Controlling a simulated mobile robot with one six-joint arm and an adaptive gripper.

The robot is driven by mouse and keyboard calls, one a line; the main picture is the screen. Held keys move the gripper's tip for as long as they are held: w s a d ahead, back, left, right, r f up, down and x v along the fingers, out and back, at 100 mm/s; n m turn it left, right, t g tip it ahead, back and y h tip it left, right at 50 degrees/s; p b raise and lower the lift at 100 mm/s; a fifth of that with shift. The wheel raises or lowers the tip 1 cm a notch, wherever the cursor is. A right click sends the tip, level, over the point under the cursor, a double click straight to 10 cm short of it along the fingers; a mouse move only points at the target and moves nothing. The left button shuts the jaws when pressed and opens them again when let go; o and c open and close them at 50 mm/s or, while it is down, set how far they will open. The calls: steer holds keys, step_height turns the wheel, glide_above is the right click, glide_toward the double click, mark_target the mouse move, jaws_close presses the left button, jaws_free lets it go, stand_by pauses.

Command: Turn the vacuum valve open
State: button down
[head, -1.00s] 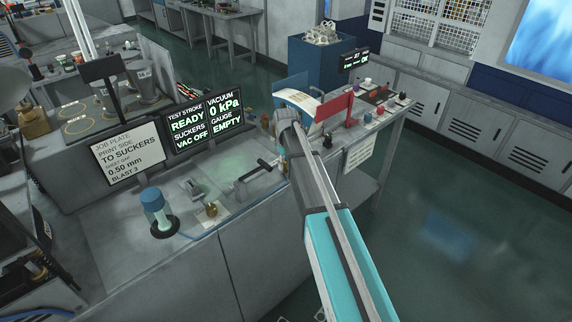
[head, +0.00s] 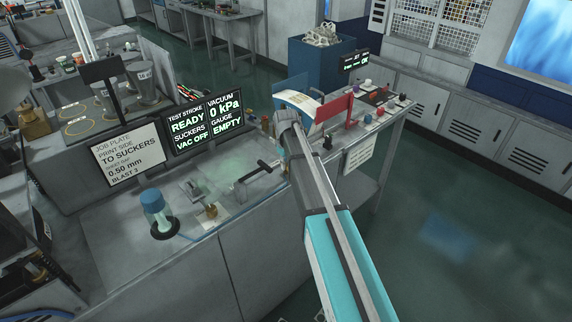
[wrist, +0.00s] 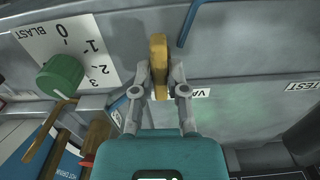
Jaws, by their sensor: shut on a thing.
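The vacuum valve's brass-yellow handle (wrist: 158,55) stands upright in the picture in the wrist view, on a grey panel. A partly covered label starting "VA" (wrist: 202,93) is beside it. My gripper (wrist: 160,84) has one finger on each side of the handle's lower part and is shut on it. In the head view my arm hides the gripper and the valve. The screen (head: 205,122) there reads vacuum 0 kPa, suckers VAC OFF, gauge EMPTY and test stroke READY.
A green knob (wrist: 60,75) with a BLAST dial sits left of the valve in the wrist view. A blue bar (wrist: 192,18) is close above right. In the head view, a blue-capped cylinder (head: 153,203) and a black-handled lever (head: 262,168) stand on the bench.

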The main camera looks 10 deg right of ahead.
steer(key=m, duration=0.8)
steer(key=shift+m, duration=0.3)
steer(key=m, duration=0.8)
steer(key=shift+m, duration=0.4)
steer(key=c, duration=0.7)
jaws_free()
steer(key=shift+o, duration=0.2)
